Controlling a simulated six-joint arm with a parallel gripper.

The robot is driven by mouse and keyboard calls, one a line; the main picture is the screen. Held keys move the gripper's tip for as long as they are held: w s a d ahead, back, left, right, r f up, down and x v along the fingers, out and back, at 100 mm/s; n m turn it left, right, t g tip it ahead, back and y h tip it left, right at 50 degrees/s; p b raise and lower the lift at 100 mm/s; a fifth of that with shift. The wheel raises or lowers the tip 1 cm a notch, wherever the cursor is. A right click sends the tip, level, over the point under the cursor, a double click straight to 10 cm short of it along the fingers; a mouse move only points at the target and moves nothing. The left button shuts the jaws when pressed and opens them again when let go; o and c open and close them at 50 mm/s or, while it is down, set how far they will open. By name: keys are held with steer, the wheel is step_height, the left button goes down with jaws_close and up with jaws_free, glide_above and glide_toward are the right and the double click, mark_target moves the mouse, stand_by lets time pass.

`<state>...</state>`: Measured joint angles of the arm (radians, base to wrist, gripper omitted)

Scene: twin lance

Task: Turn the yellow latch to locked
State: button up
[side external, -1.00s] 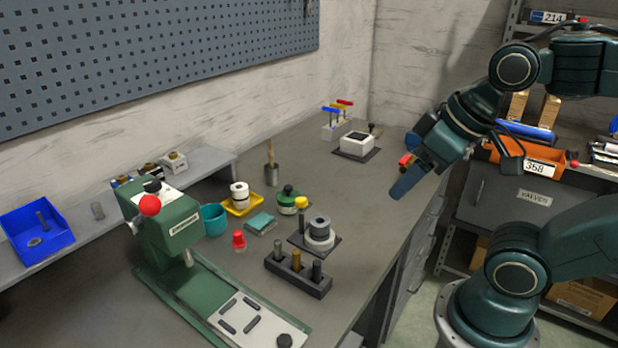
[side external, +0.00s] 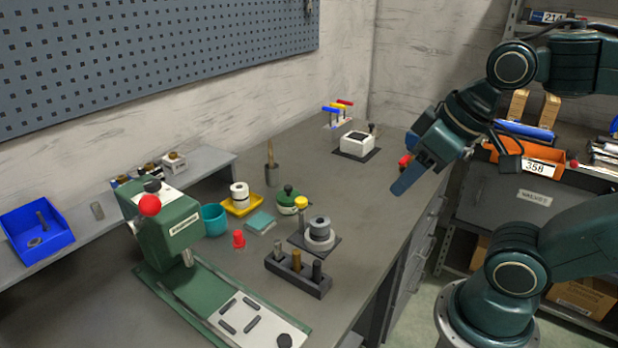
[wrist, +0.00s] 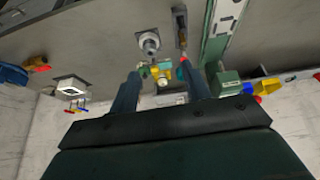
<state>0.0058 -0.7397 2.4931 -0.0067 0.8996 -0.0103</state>
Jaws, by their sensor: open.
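A yellow part (wrist: 35,66) with a red end juts from a blue body (wrist: 12,73) at the left of the wrist view; I cannot tell for sure that it is the yellow latch. My gripper (side external: 402,182) hangs above the right edge of the bench, fingers angled down and left. In the wrist view its fingers (wrist: 160,74) are apart with nothing held between them.
A white box (side external: 357,142) on a dark plate and T-handles (side external: 338,110) in blue, yellow and red stand at the back. A ringed grey fixture (side external: 320,232), a peg block (side external: 298,275) and a green press (side external: 165,225) stand nearer. The bench right of the fixture is clear.

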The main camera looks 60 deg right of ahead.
steer(key=w, duration=0.1)
steer(key=n+g+y, duration=0.2)
steer(key=n+y, duration=0.1)
steer(key=n, duration=0.6)
glide_above(302, 199)
steer(key=s+d, duration=0.4)
step_height(302, 199, down, 4)
steer(key=shift+s, duration=0.1)
steer(key=shift+f, duration=0.2)
steer(key=x, duration=1.3)
steer(key=shift+s+a+f, duration=0.15)
steer(key=shift+f, duration=0.1)
steer(key=c, duration=1)
